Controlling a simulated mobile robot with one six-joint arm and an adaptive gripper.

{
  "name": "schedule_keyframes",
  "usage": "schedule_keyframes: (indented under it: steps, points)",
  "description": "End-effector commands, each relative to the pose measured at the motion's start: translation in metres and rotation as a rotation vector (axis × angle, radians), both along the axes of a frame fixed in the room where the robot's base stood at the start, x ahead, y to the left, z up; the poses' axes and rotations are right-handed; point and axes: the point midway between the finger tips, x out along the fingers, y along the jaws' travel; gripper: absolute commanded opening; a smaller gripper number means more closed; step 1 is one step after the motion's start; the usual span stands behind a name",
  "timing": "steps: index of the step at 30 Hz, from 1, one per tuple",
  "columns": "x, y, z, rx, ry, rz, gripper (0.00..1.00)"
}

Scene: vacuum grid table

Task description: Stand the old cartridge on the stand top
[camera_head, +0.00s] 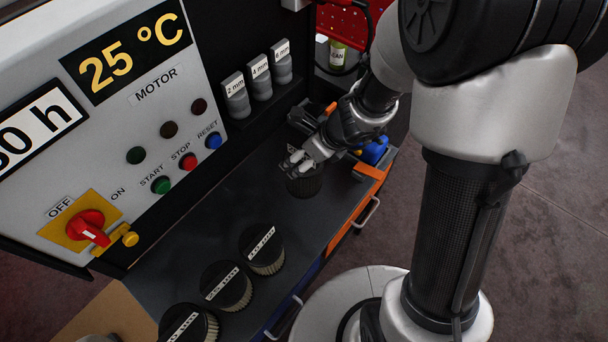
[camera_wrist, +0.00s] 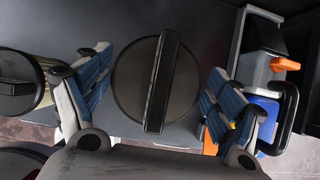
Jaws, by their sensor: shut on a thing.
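A dark round cartridge (camera_head: 304,184) is below my gripper (camera_head: 298,163) near the far right end of the dark stand top (camera_head: 262,192). In the wrist view the cartridge's round cap (camera_wrist: 184,92) with a raised black bar across it fills the middle. The blue-padded fingers of my gripper (camera_wrist: 156,95) lie on both sides of the cap, shut on the cartridge. It looks upright. I cannot tell whether its base touches the stand top. Its label cannot be read.
Three labelled cartridges stand in a row on the near part: far (camera_head: 262,249), middle (camera_head: 226,287), near (camera_head: 188,325). The panel with the red switch (camera_head: 87,226) rises at left. Several small labelled containers (camera_head: 260,76) line the back. A blue object (camera_head: 375,150) sits at right.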

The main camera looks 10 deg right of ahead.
Motion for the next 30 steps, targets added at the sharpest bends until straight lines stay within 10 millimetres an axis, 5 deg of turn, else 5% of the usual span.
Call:
schedule_keyframes:
  steps: [14, 27, 28, 30]
  points:
    - [0.0, 0.0, -0.056, 0.001, -0.001, 0.0, 0.34]
    - [0.001, 0.0, -0.061, 0.0, -0.003, 0.001, 0.34]
    - [0.0, 0.0, -0.061, 0.0, -0.001, 0.001, 0.85]
    - [0.0, 0.0, -0.06, 0.0, -0.001, 0.001, 0.9]
